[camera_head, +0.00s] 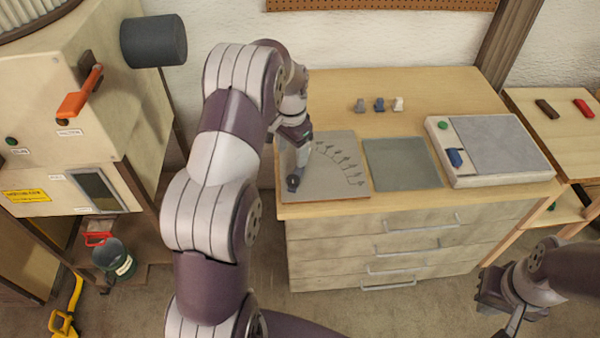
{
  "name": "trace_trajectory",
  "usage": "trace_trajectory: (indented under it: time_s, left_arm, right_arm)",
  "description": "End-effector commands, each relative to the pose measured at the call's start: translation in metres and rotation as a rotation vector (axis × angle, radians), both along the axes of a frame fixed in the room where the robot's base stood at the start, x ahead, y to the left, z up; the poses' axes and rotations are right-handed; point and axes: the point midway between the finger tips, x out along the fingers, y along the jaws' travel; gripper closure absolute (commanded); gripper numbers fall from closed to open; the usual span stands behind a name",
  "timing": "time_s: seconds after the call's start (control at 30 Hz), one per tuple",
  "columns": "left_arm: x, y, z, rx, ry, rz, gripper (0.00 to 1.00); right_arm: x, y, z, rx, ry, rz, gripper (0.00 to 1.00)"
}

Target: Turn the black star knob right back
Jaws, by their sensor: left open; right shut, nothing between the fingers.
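A pale board (340,185) with a curved row of several small dark pegs lies at the left front of the wooden workbench. A small black thing (293,183), which looks like the black star knob, is at the board's left front corner. My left gripper (296,168) is open and points down right at it. The fingers hide part of it, and I cannot tell whether they touch it. My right gripper (514,324) is shut and empty, low at the right, in front of the drawers and away from the bench top.
A grey-green plate (402,163) lies right of the board, then a white-framed unit (488,181) with a blue handle. Three small blocks (379,104) stand behind. A cabinet (60,120) with an orange lever stands at left. A side table (555,130) stands at right.

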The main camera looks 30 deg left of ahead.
Motion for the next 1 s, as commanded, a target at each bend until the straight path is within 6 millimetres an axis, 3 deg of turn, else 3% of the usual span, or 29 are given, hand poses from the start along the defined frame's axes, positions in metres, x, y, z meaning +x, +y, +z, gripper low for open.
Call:
trace_trajectory:
  time_s: [0.2,0.4,0.77,0.93,1.0]
  left_arm:
    - [-0.001,-0.001,-0.055,-0.003,0.004,0.001,0.35]
    - [0.000,-0.001,-0.091,-0.002,0.000,0.001,0.35]
    - [0.000,-0.001,-0.103,-0.002,-0.002,0.002,0.35]
    - [0.000,-0.001,-0.102,-0.002,-0.002,0.002,0.87]
    - [0.000,-0.001,-0.102,-0.002,-0.002,0.002,0.91]
  right_arm:
    - [0.000,0.000,0.017,0.000,0.000,0.000,1.00]
    - [0.000,0.000,0.023,0.000,0.000,0.000,1.00]
    - [0.000,0.000,0.024,0.000,0.000,0.000,1.00]
    - [0.000,0.000,0.024,0.000,0.000,0.000,1.00]
    - [0.000,0.000,0.024,0.000,0.000,0.000,1.00]
